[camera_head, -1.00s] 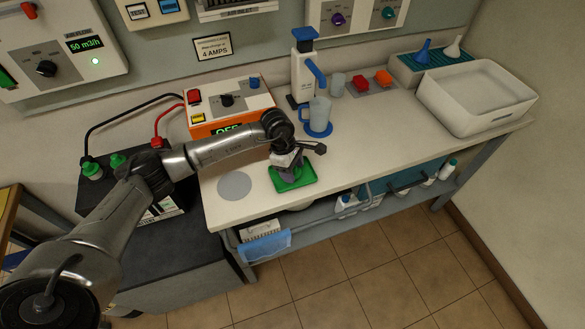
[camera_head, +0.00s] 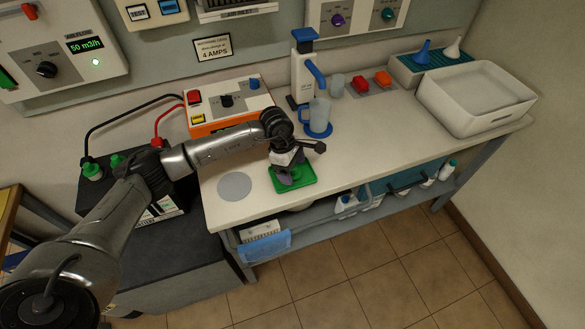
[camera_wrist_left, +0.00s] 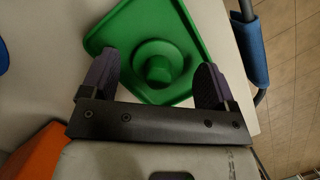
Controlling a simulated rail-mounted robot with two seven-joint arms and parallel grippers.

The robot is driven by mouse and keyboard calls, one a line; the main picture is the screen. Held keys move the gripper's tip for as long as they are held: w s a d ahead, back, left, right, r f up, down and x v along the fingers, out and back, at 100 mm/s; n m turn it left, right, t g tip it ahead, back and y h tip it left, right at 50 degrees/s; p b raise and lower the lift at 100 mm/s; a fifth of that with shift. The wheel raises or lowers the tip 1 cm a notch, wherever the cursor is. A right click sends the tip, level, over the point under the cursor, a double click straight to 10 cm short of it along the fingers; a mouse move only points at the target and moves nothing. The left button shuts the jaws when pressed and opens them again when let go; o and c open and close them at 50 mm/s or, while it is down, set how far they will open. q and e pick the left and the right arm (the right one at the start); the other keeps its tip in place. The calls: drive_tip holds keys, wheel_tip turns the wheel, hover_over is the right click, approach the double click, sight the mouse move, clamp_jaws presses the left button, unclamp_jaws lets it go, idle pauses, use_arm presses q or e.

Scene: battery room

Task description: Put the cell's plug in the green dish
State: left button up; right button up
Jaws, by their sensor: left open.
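The green dish (camera_head: 308,180) lies flat near the front edge of the bench. A green plug (camera_wrist_left: 158,67), with a round flange and a raised knob, sits in the dish in the left wrist view. My left gripper (camera_wrist_left: 155,73) is open, with one finger on each side of the plug and a gap visible on both sides. In the head view my left gripper (camera_head: 290,177) points down over the dish and hides part of it. The black battery (camera_head: 160,210) stands at the left, with green plugs (camera_head: 92,169) on its top. My right gripper is not in view.
An orange charger (camera_head: 228,106) stands behind my left arm, with red and black cables to the battery. A blue-handled jug (camera_head: 318,112) stands behind the dish. A white tub (camera_head: 478,105) is at the right. The bench right of the dish is clear.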

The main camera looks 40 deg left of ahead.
use_arm(q)
drive_tip(key=w+p+v, duration=0.1)
drive_tip(key=v, duration=1)
drive_tip(key=s+d+n+t+h, duration=0.3)
drive_tip(key=d+h, duration=0.7)
drive_tip(key=d, duration=1)
drive_tip(key=s+d+r+n+t+h, duration=0.2)
drive_tip(key=d+r+n+t+h, duration=0.25)
drive_tip(key=n+t, duration=0.6)
drive_tip(key=s+a+f+n+y, duration=0.5)
drive_tip(key=n+y, duration=0.4)
drive_tip(key=n, duration=0.5)
drive_tip(key=s+a+f+n+y, duration=0.3)
drive_tip(key=a+f+n+y, duration=0.35)
drive_tip(key=n, duration=0.75)
drive_tip(key=s+d+f+n+g+y, duration=0.1)
drive_tip(key=s+f+n+g, duration=0.2)
drive_tip(key=s, duration=0.7)
drive_tip(key=s+d+f+n+g, duration=0.1)
drive_tip(key=s+f+n+g, duration=0.3)
drive_tip(key=s+f+g, duration=0.3)
drive_tip(key=s, duration=0.2)
drive_tip(key=shift+s+f+g+y, duration=0.35)
drive_tip(key=shift+s+y, duration=0.05)
